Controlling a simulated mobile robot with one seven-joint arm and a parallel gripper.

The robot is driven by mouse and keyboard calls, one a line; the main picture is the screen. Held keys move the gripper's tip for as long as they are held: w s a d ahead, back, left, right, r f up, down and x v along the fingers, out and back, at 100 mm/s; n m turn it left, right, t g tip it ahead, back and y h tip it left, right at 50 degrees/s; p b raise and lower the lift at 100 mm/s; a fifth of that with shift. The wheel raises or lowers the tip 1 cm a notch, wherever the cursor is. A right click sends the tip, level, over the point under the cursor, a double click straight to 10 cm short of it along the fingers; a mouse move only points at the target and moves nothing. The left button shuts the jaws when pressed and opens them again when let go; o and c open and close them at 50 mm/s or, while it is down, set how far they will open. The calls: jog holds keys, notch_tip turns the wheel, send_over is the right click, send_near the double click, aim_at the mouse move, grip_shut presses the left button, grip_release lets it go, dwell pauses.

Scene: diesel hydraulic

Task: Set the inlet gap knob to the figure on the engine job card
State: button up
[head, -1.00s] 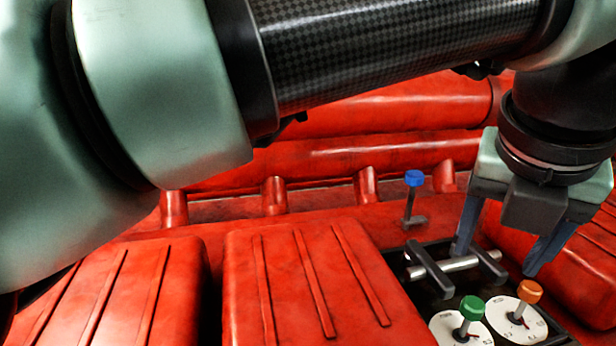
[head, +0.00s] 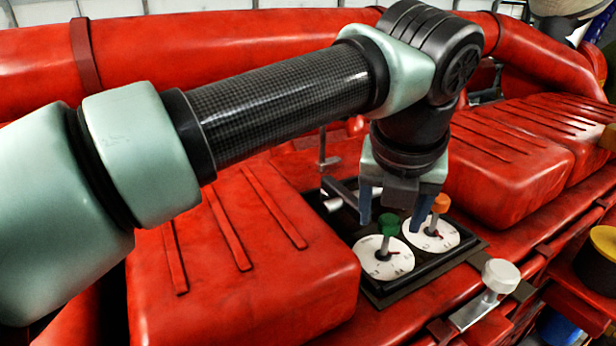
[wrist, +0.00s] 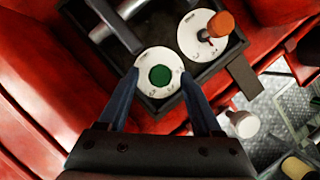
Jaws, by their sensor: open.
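Two white dials with upright knobs sit in a dark recessed tray (head: 430,268) between red engine covers. One knob has a green cap (head: 388,223), the other an orange cap (head: 441,203). The green cap (wrist: 160,76) and orange cap (wrist: 221,24) also show in the wrist view. The dial print is too small to read, so I cannot tell which is the inlet gap knob. My gripper (head: 391,226) is open and points down at the green knob. In the wrist view my fingertips (wrist: 160,72) lie either side of the green cap; contact is not visible. No job card is recognisable.
A metal bar (head: 332,202) lies at the tray's rear left. Red ribbed covers (head: 235,260) flank the tray. A white-capped fitting (head: 500,275) on a metal bracket stands in front to the right.

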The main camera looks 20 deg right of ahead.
grip_shut()
dwell(0.3)
